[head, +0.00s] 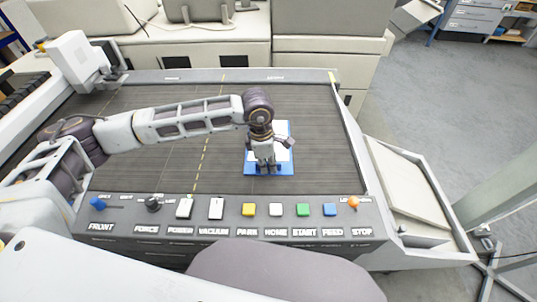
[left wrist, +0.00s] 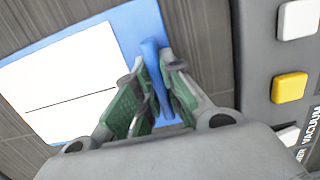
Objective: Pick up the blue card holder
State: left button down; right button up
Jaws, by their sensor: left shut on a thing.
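The blue card holder (head: 290,158) lies flat on the grey slatted bed of the machine, right of the yellow dashed line. It carries a white card with a dark line, and a raised blue ridge runs along its near edge. My left gripper (head: 265,167) points down over that near edge and hides part of the holder. In the left wrist view the green-padded fingers (left wrist: 153,98) are on both sides of the ridge of the holder (left wrist: 150,52), shut on it. I see no clear gap beneath the holder. My right gripper is not in view.
The slatted bed (head: 320,130) is clear around the holder. A control panel with a yellow button (head: 248,209) and several other buttons and levers runs along the near edge. A pale tray (head: 410,185) is at the right. Pale machine housings (head: 325,52) stand behind.

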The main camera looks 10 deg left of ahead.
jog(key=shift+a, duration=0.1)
pick_arm(q)
jog(key=shift+r+p, duration=0.2)
jog(key=shift+p, duration=0.2)
notch_tip(320, 180, up, 5)
jog(key=shift+b, duration=0.5)
notch_tip(320, 180, up, 4)
jog(key=shift+r+b, duration=0.1)
jog(key=shift+b, duration=0.2)
jog(key=shift+r, duration=0.35)
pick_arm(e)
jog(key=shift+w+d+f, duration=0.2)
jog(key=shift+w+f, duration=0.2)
